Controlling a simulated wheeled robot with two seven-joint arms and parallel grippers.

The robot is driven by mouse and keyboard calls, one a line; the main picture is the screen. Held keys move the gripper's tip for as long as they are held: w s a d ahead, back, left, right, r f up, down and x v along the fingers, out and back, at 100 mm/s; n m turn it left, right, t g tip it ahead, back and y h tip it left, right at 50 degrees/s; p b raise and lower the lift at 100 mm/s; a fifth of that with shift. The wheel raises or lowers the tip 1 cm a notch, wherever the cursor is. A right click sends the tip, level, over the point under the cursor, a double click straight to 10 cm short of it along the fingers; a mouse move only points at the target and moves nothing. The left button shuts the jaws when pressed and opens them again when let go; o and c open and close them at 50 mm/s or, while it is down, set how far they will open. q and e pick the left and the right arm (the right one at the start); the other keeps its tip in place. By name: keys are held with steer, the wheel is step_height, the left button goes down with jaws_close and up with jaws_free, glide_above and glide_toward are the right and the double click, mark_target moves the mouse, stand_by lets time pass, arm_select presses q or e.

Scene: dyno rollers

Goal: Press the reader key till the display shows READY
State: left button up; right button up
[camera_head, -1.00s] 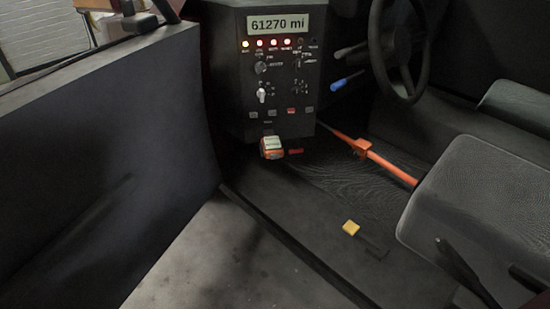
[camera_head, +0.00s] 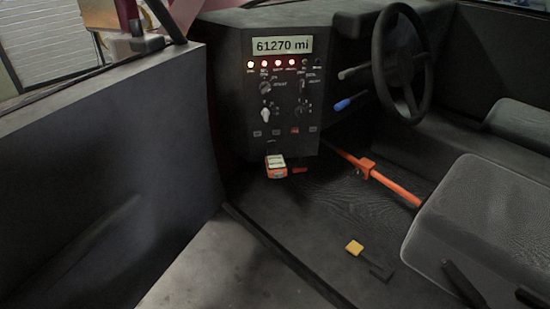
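The reader (camera_head: 276,166) is a small orange unit with a pale face, low under the dash panel (camera_head: 285,100). The face is too small to read, and I cannot make out its key. The panel's display (camera_head: 282,45) reads "61270 mi". Below the display is a row of lamps (camera_head: 278,63), several lit red and one yellowish at the left end. Neither of my grippers shows in the head view.
An open door (camera_head: 100,170) fills the left. The steering wheel (camera_head: 402,58) and seat (camera_head: 480,225) are at the right. An orange bar (camera_head: 375,178) slants across the footwell. The sill area in front is clear.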

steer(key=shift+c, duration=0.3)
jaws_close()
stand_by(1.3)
